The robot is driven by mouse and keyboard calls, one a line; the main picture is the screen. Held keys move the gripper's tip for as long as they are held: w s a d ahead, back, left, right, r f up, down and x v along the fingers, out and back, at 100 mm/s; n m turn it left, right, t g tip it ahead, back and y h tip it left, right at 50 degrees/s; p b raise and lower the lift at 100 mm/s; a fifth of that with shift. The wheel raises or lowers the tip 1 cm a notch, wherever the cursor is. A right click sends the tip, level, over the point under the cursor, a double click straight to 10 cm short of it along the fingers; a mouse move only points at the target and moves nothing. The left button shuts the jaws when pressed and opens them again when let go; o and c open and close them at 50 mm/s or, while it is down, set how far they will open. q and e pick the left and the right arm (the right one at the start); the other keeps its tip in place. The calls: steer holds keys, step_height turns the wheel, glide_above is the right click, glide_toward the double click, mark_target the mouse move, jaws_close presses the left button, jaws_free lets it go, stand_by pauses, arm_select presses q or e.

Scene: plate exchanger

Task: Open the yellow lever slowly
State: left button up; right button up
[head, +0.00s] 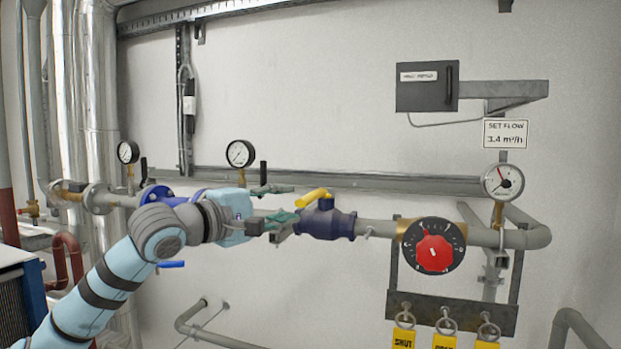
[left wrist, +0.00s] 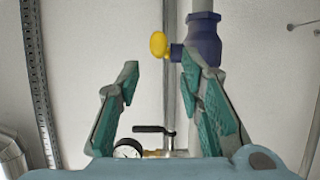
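The yellow lever (head: 313,197) sits on top of a dark blue valve body (head: 326,224) in the horizontal pipe. In the head view it slants, its right end higher. In the left wrist view the lever's rounded yellow end (left wrist: 158,45) shows beside the valve body (left wrist: 203,40). My left gripper (head: 280,222) is just left of the valve. In the left wrist view (left wrist: 158,75) its two teal fingers are wide apart with nothing held between them. The lever end lies beyond the fingertips, in the gap. My right gripper is not in view.
A red dial (head: 434,253) on a black plate is right of the valve. A flow gauge (head: 503,183) stands above the pipe, below a "SET FLOW" sign (head: 506,133). Yellow tags (head: 444,341) hang low. Another pressure gauge (head: 240,154) rises behind my left arm.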

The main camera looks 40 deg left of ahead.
mark_target(322, 196)
arm_select(q)
steer(key=w+p, duration=0.1)
steer(key=w, duration=0.1)
steer(key=w+p, duration=0.2)
steer(key=w, duration=0.1)
steer(key=w+p, duration=0.1)
steer(key=w, duration=0.2)
steer(key=shift+d+r+p, duration=0.15)
steer(key=shift+d+p, duration=0.15)
steer(key=shift+w, duration=0.25)
steer(key=shift+s, duration=0.15)
steer(key=shift+c, duration=0.6)
jaws_close()
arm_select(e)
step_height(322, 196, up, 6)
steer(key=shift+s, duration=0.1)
